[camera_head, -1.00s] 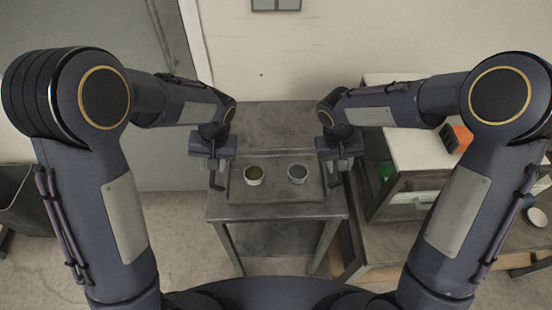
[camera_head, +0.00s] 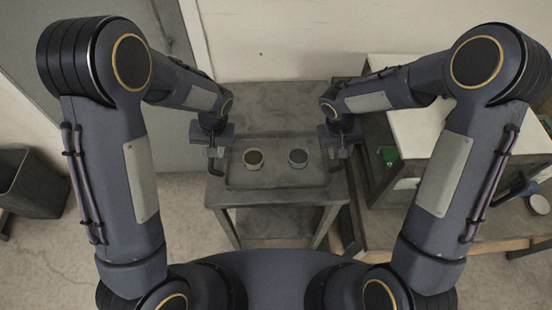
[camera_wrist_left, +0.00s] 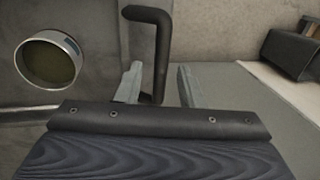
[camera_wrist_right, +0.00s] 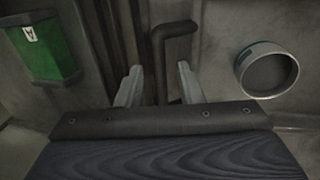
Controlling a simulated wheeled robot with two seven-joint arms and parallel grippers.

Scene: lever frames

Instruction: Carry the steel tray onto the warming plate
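The steel tray (camera_head: 275,181) lies flat on the dark metal table and carries two cups, a left one with olive contents (camera_head: 253,159) and a right grey one (camera_head: 298,158). A dark bent handle rises at each end of the tray, the left (camera_wrist_left: 161,45) and the right (camera_wrist_right: 158,58). My left gripper (camera_wrist_left: 158,84) is open with the left handle standing between or just beyond its fingers. My right gripper (camera_wrist_right: 158,84) is open at the right handle in the same way. Gaps show beside both handles. I cannot make out the warming plate with certainty.
A bare dark surface (camera_head: 275,98) lies behind the tray. A white-topped cabinet (camera_head: 425,130) stands close on the right, with a green object (camera_head: 388,155) in it. A dark bin (camera_head: 35,185) stands on the floor at the left.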

